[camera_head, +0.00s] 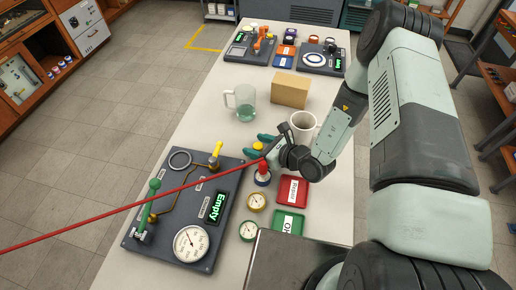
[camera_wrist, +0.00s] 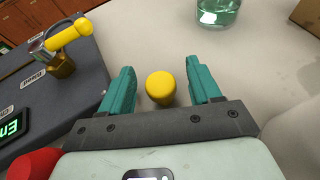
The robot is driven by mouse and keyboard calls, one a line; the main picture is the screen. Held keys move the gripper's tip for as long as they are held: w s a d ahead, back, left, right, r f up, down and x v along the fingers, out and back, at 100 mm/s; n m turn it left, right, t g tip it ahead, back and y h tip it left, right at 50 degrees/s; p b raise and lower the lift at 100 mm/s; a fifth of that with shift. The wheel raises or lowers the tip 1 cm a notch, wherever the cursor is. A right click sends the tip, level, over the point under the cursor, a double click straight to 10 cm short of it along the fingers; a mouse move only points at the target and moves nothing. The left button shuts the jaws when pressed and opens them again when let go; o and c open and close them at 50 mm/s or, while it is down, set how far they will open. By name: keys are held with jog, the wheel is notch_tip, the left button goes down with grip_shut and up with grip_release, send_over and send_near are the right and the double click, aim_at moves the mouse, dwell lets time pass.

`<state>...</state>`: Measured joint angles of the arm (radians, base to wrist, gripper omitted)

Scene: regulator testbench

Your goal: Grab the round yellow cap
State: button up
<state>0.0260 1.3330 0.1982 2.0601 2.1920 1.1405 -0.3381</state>
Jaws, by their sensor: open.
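The round yellow cap (camera_wrist: 160,86) is between the two teal fingers of my gripper (camera_wrist: 159,72) in the wrist view, with a visible space on each side. In the head view the yellow cap (camera_head: 258,146) shows small between the teal fingertips of my gripper (camera_head: 260,144), over the white table. My gripper is open. I cannot tell the exact height of the fingers relative to the cap. The cap's lower part is partly hidden in the wrist view.
The dark testbench panel (camera_head: 178,222) with a yellow-handled valve (camera_wrist: 67,35) is to the left. A red-topped part (camera_head: 263,171) is near my gripper. A glass mug (camera_head: 244,103), white mug (camera_head: 303,127) and cardboard box (camera_head: 289,90) stand beyond. A red line crosses the panel.

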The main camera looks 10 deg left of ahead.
jog(key=shift+a, duration=0.1)
jog(key=shift+c, duration=0.3)
jog(key=c, duration=1)
